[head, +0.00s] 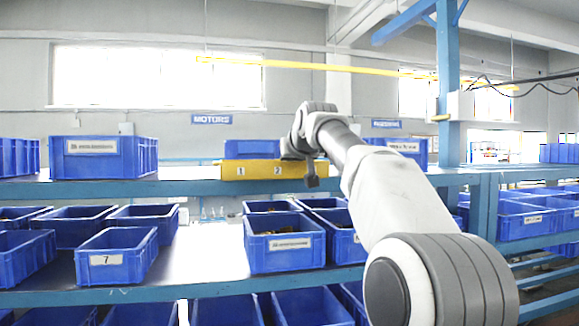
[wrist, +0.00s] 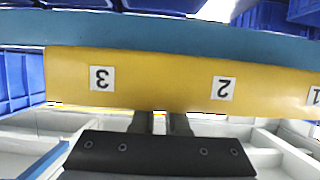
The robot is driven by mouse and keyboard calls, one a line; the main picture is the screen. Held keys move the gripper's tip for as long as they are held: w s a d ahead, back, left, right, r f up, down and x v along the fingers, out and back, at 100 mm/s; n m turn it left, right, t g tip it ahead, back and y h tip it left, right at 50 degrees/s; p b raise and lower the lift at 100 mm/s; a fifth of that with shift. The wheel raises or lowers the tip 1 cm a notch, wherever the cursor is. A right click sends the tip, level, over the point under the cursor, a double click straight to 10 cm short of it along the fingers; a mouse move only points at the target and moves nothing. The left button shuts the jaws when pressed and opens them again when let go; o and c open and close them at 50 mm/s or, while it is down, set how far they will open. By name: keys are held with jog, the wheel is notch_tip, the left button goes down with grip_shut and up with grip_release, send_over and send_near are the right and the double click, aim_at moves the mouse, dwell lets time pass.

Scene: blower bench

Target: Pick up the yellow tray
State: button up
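The yellow tray (head: 250,170) sits on the upper blue shelf, its front marked with white number labels. In the wrist view the tray (wrist: 150,82) spans the picture upside down, with labels 3, 2 and part of 1. My gripper (wrist: 162,122) is at the tray's long edge. Its two dark fingers stand close together with a narrow gap, and their tips are hidden behind the yellow wall. I cannot tell whether they touch or grip it.
A blue bin (head: 252,149) is behind the tray. A larger blue bin (head: 103,156) stands to the left on the same shelf (head: 190,187), with bare shelf between. Several blue bins fill the lower shelf. A blue post (head: 447,90) rises at right.

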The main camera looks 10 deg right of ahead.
jog(key=o, duration=0.4)
jog(key=shift+c, duration=0.2)
jog(key=b+v, duration=0.4)
jog(key=v, duration=1.3)
jog(key=shift+s+r, duration=0.15)
